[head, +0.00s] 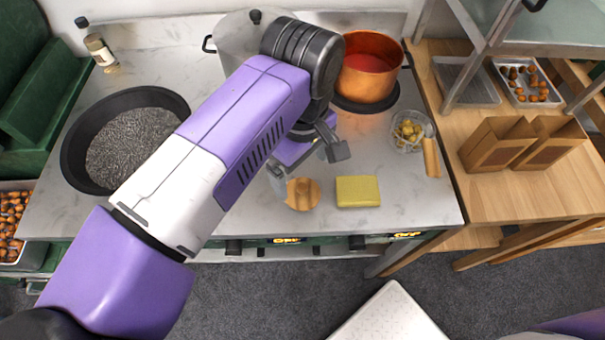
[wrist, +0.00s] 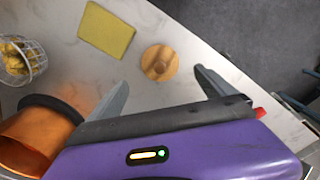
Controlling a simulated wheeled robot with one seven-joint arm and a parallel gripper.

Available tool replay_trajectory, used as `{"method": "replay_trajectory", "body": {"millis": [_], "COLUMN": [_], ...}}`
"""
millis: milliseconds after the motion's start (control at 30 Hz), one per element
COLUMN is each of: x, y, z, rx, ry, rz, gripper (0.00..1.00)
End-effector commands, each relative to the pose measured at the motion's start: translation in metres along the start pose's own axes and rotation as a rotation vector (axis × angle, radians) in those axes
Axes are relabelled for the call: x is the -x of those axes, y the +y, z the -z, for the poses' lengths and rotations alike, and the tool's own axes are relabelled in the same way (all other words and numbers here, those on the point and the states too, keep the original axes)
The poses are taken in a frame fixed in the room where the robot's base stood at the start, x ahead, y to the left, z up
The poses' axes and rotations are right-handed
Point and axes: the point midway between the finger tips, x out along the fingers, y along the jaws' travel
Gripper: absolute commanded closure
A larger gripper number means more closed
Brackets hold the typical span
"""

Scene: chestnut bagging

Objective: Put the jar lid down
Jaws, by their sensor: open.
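The jar lid (head: 303,194) is a round wooden disc with a small knob. It lies on the pale marble counter (head: 260,215) near the front edge, left of a yellow sponge cloth. In the wrist view the lid (wrist: 159,63) lies on the counter beyond the fingertips, between their lines. My gripper (head: 308,162) is open and empty above the counter, with its two grey fingers apart in the wrist view (wrist: 165,80).
The yellow cloth (head: 358,191) lies right of the lid. A copper pot (head: 370,72) stands behind, with a steel pot (head: 232,42) beside it. A black pan (head: 85,178) is at left. Paper bags (head: 490,148) stand on the wooden table at right.

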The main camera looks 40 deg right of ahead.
Motion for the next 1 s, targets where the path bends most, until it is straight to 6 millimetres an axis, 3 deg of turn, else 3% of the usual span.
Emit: {"method": "replay_trajectory", "body": {"millis": [100,300,667,767,867,1000], "x": [0.025,0.045,0.048,0.050,0.061,0.102], "y": [0.000,0.000,0.009,0.043,0.100,0.183], "z": [0.001,0.000,-0.003,-0.017,-0.045,-0.095], "rx": [-0.002,0.000,0.001,0.011,0.035,0.096], "ry": [0.003,0.001,-0.010,-0.053,-0.145,-0.348], "rz": [0.002,0.001,-0.023,-0.122,-0.294,-0.577], "gripper": [0.06,0.06,0.06,0.06,0.06,0.06]}}
